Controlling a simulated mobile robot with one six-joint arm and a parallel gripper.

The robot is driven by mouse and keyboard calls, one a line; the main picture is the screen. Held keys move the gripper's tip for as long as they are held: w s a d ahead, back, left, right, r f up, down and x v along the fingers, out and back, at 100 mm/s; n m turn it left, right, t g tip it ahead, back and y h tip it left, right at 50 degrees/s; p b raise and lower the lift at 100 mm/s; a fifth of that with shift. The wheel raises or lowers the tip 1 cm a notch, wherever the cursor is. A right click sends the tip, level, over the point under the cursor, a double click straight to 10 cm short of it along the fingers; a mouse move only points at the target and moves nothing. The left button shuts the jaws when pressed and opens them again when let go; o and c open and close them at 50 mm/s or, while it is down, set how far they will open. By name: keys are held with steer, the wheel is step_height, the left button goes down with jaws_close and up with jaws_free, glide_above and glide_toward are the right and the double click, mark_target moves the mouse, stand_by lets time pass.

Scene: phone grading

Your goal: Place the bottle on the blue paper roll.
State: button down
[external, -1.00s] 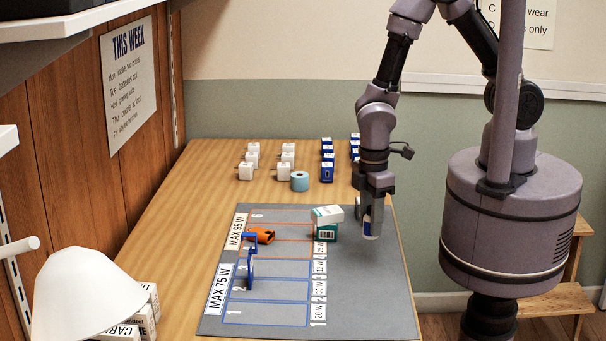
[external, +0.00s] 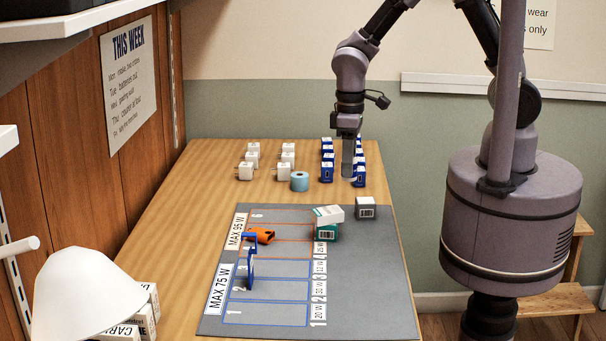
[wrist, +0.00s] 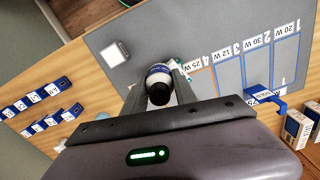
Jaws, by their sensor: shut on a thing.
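My gripper (external: 347,172) is shut on a bottle (wrist: 158,82), which shows in the wrist view between the fingers with a dark cap and a white and dark blue body. In the external view the fingers point down at the right row of blue chargers, and the bottle is mostly hidden by them. The blue paper roll (external: 300,182), light blue with a hole in its top, stands upright on the wooden table, left of my gripper and apart from it.
Blue chargers (external: 327,172) stand close to the roll's right, white chargers (external: 246,172) to its left. The grey mat (external: 370,290) in front bears a white and green box (external: 328,215), a small grey-white box (external: 366,207), an orange item (external: 262,236) and a blue stand (external: 250,265).

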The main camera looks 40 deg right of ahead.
steer(key=w+d+m, duration=1.1)
steer(key=w+d, duration=0.3)
steer(key=d, duration=0.1)
steer(key=b, duration=0.2)
glide_above(300, 175)
step_height(300, 175, down, 7)
steer(key=shift+d+r, duration=0.1)
steer(key=shift+w+f, duration=0.2)
steer(key=shift+f, duration=0.15)
steer(key=shift+f+b, duration=0.75)
steer(key=shift+f, duration=0.6)
